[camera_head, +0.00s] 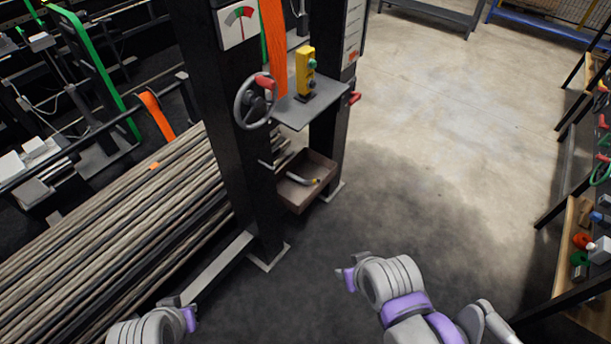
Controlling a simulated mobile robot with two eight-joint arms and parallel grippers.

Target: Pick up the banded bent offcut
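A bent grey offcut (303,180) with a yellow band near its right end lies in a small brown bin (295,202) low between two dark posts. My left gripper (188,318) shows at the bottom left edge, in front of the timber stack and well below and left of the bin. My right gripper (347,278) is at the lower middle, over the dark floor, below and right of the bin. Both are apart from the offcut. The angle does not show whether either gripper is open or shut, and I see nothing held in them.
A grey shelf (310,108) with a yellow control box (304,70) juts out above the bin. A handwheel (254,100) is on the left post. Long boards (130,220) are stacked left. A rack (575,215) stands right. The middle floor is clear.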

